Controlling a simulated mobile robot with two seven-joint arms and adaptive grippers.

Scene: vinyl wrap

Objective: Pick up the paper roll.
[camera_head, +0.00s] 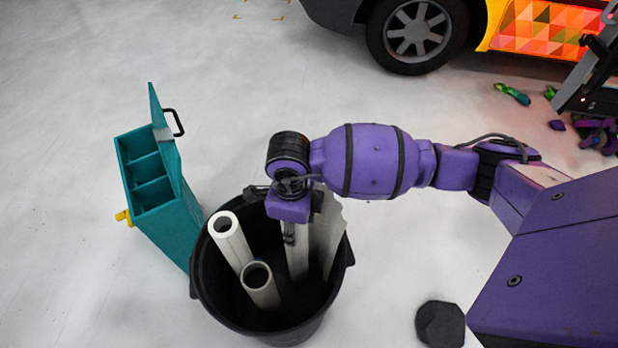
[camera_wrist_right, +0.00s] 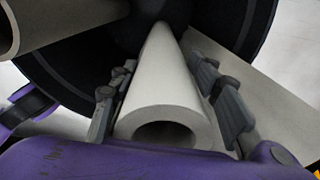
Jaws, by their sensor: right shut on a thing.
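A white paper roll (camera_wrist_right: 165,95) stands in a black bin, its hollow end towards the camera in the right wrist view. My right gripper (camera_wrist_right: 168,92) has one finger on each side of this roll and is shut on it. In the head view my right gripper (camera_head: 290,232) reaches down into the bin, and the held roll (camera_head: 297,262) shows partly below it. Two more rolls, a white one (camera_head: 231,243) and a greyish one (camera_head: 260,285), lean in the bin to the left. My left gripper is not in view.
The black bin (camera_head: 213,292) stands on a pale floor. A teal compartment box (camera_head: 180,205) with an open lid stands at its left. A pale sheet-like piece (camera_head: 328,235) leans inside the bin at the right. A dark lump (camera_head: 440,324) lies at the lower right. A vehicle wheel (camera_head: 415,35) is at the back.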

